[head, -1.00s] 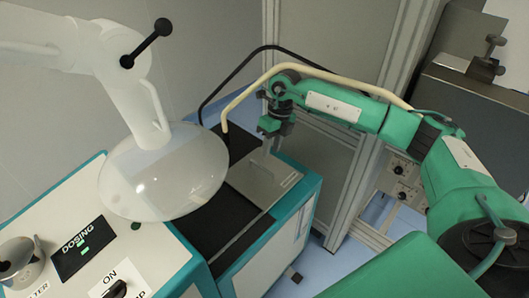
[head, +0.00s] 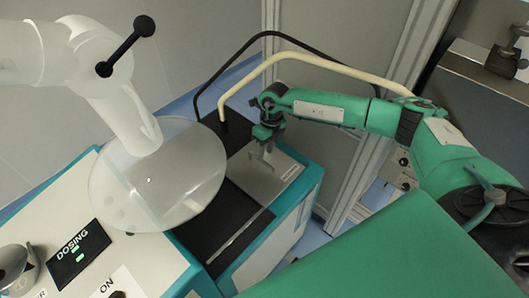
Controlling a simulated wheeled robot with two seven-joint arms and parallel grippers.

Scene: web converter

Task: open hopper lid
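A translucent white rounded cover (head: 160,180) sits at the left, with a white pipe-like body above it and a black ball-ended handle (head: 125,47) at the top left. I cannot tell for certain whether this cover is the hopper lid. My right gripper (head: 265,153) is at the end of my green arm, pointing down over the grey plate (head: 260,182) on the teal-edged machine. Its small pale fingers look apart, with nothing between them. I cannot tell whether they touch the plate. It is to the right of the cover, clear of it. My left gripper is not in view.
A control panel with a dosing display (head: 80,254) lies at lower left. A black bent bar (head: 230,62) and a cream bent tube (head: 275,62) stand behind the grey plate. A cabinet frame (head: 385,90) stands behind my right arm. Blue floor shows beside the machine.

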